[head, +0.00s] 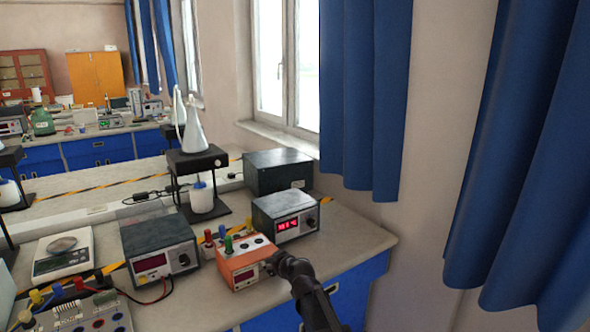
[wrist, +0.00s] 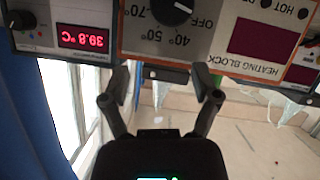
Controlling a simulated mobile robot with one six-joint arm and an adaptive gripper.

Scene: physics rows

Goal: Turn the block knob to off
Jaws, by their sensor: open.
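I cannot tell exactly which label the mark meets. My gripper (wrist: 163,78) is open and empty, its fingers apart below the knob in the picture. In the head view my gripper (head: 284,264) is close to the block's right front and hides the knob.
A dark instrument with a red display (head: 288,218) stands close behind the block; it reads 39.8 °C in the wrist view (wrist: 83,38). A grey power supply (head: 158,250) with leads stands left. A flask stand (head: 198,160) is behind. Blue curtains (head: 366,100) hang at right.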

